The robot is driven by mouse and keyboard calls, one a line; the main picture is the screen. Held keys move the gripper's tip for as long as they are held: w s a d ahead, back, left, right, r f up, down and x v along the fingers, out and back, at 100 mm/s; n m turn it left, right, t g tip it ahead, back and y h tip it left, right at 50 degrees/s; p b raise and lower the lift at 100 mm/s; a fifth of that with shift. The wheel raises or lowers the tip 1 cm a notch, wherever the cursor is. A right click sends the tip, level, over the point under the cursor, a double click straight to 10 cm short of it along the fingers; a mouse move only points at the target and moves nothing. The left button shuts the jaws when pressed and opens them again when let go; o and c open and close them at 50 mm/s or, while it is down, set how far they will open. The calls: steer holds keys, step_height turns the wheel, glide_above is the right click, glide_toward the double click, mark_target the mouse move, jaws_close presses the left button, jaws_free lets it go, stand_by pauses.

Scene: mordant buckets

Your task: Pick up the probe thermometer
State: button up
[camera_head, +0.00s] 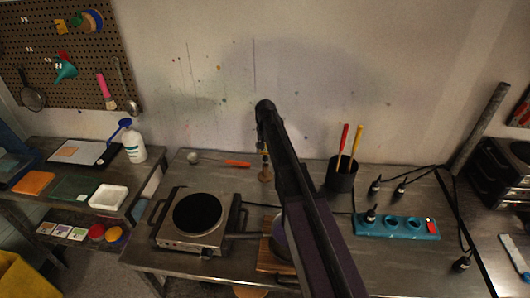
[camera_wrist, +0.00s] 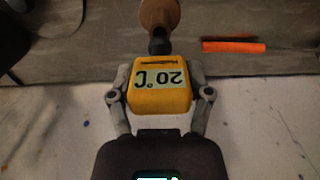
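The probe thermometer (camera_wrist: 160,93) has a yellow block-shaped body with a display reading 20°C, upside down in the wrist view. My gripper (camera_wrist: 159,82) has one grey finger along each side of this body, and both fingers appear to press against it. A dark collar joins the body on the side of a brown, turned wooden piece (camera_wrist: 159,16). This wooden piece also stands on the bench in the head view (camera_head: 265,173), just left of my arm. I cannot tell whether the thermometer still rests on it. The probe is hidden.
A hot plate (camera_head: 197,217) stands left on the metal bench. An orange tool (camera_head: 238,163) lies behind it, and a black cup (camera_head: 341,178) with red and yellow handles stands right of my arm. A teal power strip (camera_head: 397,227) with cables lies further right.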

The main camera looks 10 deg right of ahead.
steer(key=shift+r, duration=0.15)
stand_by(0.3)
step_height(320, 180, up, 10)
steer(key=p, duration=1)
steer(key=shift+f, duration=0.2)
steer(key=shift+r+p, duration=0.55)
steer(key=shift+f, duration=0.1)
stand_by(0.3)
